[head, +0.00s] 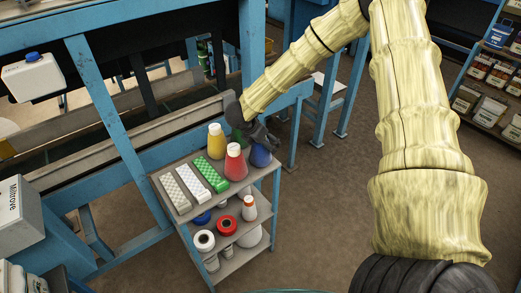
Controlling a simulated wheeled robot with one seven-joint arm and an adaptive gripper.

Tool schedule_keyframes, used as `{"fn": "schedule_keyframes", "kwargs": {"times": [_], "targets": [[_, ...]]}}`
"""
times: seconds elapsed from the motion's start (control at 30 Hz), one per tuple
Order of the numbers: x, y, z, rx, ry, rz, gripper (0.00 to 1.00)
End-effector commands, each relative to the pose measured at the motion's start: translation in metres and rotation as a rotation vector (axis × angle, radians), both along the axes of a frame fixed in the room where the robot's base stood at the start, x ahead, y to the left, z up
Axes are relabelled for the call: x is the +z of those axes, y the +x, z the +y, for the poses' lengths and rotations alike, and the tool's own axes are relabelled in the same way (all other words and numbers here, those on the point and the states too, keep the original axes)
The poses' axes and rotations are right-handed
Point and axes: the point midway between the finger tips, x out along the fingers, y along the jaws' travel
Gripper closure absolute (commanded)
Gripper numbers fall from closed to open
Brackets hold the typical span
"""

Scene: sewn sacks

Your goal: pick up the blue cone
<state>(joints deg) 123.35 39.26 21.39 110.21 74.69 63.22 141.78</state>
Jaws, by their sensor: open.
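A dark blue cone (260,156) stands at the right end of the small cart's grey top (190,211), just right of a red cone. Its upper part is hidden behind my gripper. My gripper (262,141), dark and small in this view, is directly over and around the top of the blue cone. Its jaws are open. I cannot tell whether the fingers touch the cone. My arm, in a pale yellow sleeve, reaches down from the upper right.
A red cone (235,163) and a yellow cone (216,142), both white-topped, stand close on the left. Green (211,174), white (188,184) and beige (173,194) blocks lie beside them. The lower shelf holds tape rolls and bottles. A blue frame (120,130) stands behind.

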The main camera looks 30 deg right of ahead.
Motion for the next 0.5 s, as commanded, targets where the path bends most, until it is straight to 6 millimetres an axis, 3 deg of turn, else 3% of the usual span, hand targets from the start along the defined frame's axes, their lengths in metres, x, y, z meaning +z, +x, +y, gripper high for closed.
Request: {"fn": "schedule_keyframes", "kwargs": {"times": [0.13,0.43,0.5], "targets": [[-0.0001,0.0000,0.0000,0.000,0.000,0.000,0.13],[0.0000,-0.0001,0.0001,0.000,0.000,0.000,0.66],[0.0004,0.0001,0.0002,0.000,0.000,0.000,0.66]]}}
